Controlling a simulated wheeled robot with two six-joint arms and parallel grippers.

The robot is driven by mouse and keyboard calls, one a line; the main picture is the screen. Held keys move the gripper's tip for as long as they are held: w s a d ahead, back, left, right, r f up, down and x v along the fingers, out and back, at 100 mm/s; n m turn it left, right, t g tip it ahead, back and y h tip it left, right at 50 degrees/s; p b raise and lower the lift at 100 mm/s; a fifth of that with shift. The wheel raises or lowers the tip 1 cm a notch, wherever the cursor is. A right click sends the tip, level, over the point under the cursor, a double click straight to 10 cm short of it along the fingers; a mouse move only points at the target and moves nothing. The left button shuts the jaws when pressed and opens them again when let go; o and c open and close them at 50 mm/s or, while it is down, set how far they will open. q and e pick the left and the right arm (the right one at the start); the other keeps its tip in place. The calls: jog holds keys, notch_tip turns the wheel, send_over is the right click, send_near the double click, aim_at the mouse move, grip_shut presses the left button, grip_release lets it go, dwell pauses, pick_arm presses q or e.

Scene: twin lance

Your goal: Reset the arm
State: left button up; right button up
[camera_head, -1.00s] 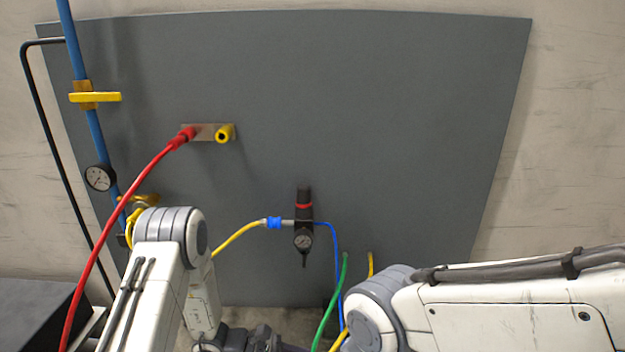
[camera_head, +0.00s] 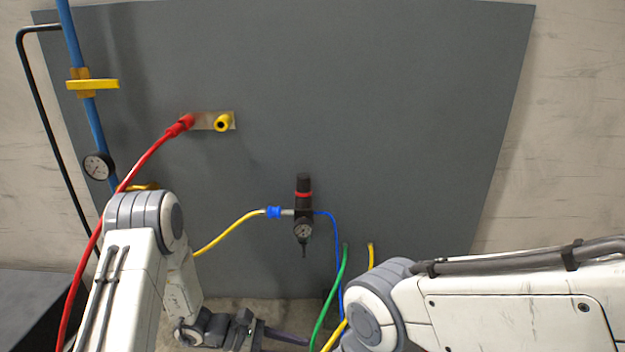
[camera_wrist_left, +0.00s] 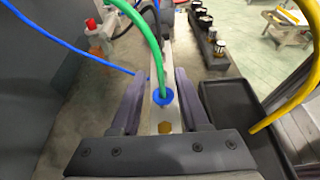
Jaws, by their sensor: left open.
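My left arm (camera_head: 130,265) comes in at the lower left in the head view, its elbow bent in front of the panel. My left gripper (camera_head: 285,337) is at the bottom edge there, partly cut off. In the left wrist view the left gripper (camera_wrist_left: 160,100) has its two dark fingers apart. A green hose (camera_wrist_left: 152,45) ending in a blue ring (camera_wrist_left: 162,96) on a light bar shows in the gap; I cannot tell whether it is between the fingers or beyond them. My right arm (camera_head: 480,300) reaches in from the right; its gripper is not visible.
A grey panel (camera_head: 400,120) carries a red hose (camera_head: 150,155), a yellow port (camera_head: 222,123), a dark regulator (camera_head: 303,205) and yellow, blue and green hoses. A black tray (camera_wrist_left: 240,125) and a yellow hose (camera_wrist_left: 295,100) lie right of the gripper in the wrist view.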

pick_arm(q)
jog(key=b+v, duration=0.2)
jog(key=v, duration=0.4)
jog(key=s+d+r+m+y, duration=0.1)
jog(key=s+r+m+y, duration=0.2)
jog(key=s+m, duration=0.3)
jog(key=s+d+r+m+y+b, duration=0.1)
jog(key=s+d+r+m+y, duration=0.1)
jog(key=s+r+m+y, duration=0.2)
jog(key=s+d+r+m+y, duration=0.1)
jog(key=s+r+m+y, duration=0.3)
jog(key=s+m, duration=0.6)
jog(key=m+y, duration=0.1)
jog(key=m, duration=0.4)
jog(key=shift+s+d+y+b, duration=0.2)
jog(key=shift+s+y+b, duration=0.1)
jog(key=shift+y, duration=0.1)
